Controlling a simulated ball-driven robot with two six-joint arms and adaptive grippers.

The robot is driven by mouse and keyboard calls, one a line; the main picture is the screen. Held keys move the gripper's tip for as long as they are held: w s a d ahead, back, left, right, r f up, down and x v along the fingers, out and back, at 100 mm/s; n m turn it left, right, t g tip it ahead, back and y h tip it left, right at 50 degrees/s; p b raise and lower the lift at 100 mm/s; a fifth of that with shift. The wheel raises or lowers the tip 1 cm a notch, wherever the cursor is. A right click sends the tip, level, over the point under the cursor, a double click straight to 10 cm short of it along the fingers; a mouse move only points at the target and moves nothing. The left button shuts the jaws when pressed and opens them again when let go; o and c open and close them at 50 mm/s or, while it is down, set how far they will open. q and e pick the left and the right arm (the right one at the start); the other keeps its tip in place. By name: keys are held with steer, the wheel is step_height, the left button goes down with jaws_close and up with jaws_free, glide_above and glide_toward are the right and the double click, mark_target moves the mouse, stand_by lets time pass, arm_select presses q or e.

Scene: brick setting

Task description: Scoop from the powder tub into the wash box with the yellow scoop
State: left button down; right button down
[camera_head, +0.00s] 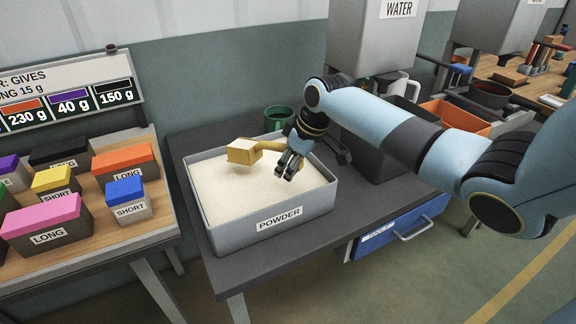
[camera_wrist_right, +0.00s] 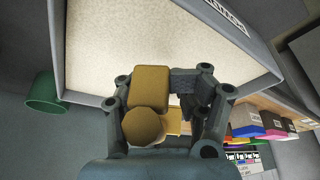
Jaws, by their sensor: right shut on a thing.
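My right gripper (camera_head: 290,166) is shut on the handle of the yellow scoop (camera_head: 244,151) and holds it over the powder tub (camera_head: 275,226). The scoop's boxy head points left, above the pale powder; I cannot tell whether it holds any powder. In the right wrist view, the scoop (camera_wrist_right: 150,86) sits between the fingers of the right gripper (camera_wrist_right: 170,100), with the powder tub (camera_wrist_right: 58,45) beyond. The tub is a grey open box labelled POWDER. I see no box marked as the wash box. My left gripper is not in view.
A green mug (camera_head: 278,118) stands behind the tub. A grey WATER tank (camera_head: 370,40) stands at the back, with a dark box (camera_head: 385,165) below it, partly hidden by my right arm. An orange bin (camera_head: 455,118) is farther right. Boxes with coloured lids (camera_head: 48,218) fill the left table.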

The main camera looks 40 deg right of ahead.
steer(key=shift+w+r+p, duration=0.15)
steer(key=shift+r+p, duration=0.15)
steer(key=shift+r, duration=0.2)
steer(key=shift+p+v, duration=0.9)
steer(key=shift+v, duration=0.05)
steer(key=shift+w+r+p, duration=0.1)
steer(key=shift+r+p, duration=0.25)
steer(key=shift+r, duration=0.1)
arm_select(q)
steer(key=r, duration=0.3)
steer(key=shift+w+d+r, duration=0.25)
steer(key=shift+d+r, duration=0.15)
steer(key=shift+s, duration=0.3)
arm_select(e)
steer(key=shift+a, duration=0.1)
